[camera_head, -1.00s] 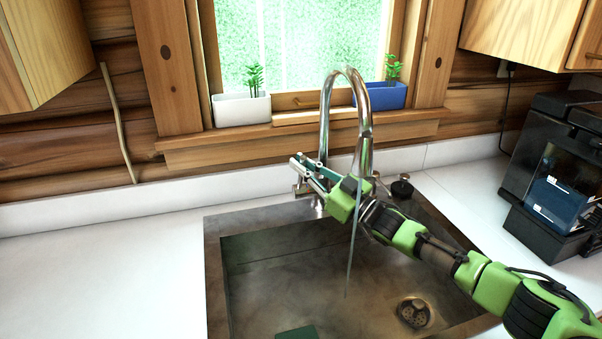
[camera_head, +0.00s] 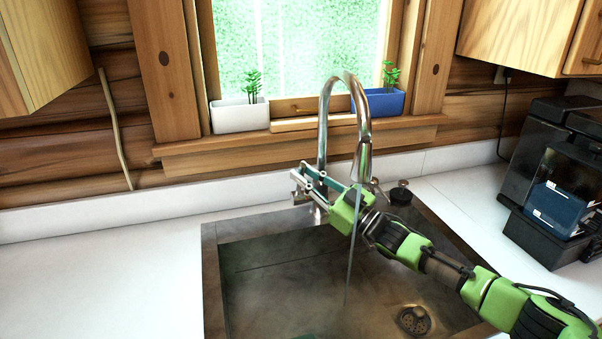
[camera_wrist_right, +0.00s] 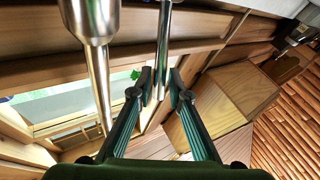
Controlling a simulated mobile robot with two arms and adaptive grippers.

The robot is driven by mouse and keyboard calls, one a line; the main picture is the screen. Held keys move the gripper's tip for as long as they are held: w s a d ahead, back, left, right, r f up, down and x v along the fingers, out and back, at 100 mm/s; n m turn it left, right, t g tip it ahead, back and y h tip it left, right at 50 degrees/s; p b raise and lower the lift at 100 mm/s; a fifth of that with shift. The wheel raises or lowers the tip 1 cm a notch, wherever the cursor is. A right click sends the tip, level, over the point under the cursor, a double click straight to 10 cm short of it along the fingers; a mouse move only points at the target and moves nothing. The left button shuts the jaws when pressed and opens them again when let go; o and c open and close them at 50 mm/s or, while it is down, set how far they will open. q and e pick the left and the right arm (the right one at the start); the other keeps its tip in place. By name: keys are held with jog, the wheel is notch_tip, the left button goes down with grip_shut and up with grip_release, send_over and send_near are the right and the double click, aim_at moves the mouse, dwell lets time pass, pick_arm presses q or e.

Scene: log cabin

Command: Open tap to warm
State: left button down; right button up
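The chrome tap (camera_head: 323,120) stands behind the sink, its high spout curving forward. A thin stream of water (camera_head: 350,260) falls from the spout into the sink (camera_head: 212,270). My right gripper (camera_head: 303,177) reaches from the right behind the stream, its fingers pointing left beside the tap's base. Its two fingers are apart, and nothing is clearly gripped. A metal part at the tap's base, perhaps a handle, is partly hidden by the fingers.
A white planter (camera_head: 240,115) and a blue planter (camera_head: 385,103) stand on the window sill. A black coffee machine (camera_head: 555,175) stands on the right. A dark knob (camera_head: 400,193) sits right of the tap. The left counter (camera_head: 110,270) is clear.

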jog(key=v, duration=1)
jog(key=shift+s+d, duration=0.25)
jog(key=shift+d, duration=0.05)
jog(key=shift+f, duration=0.1)
jog(key=shift+c, duration=0.4)
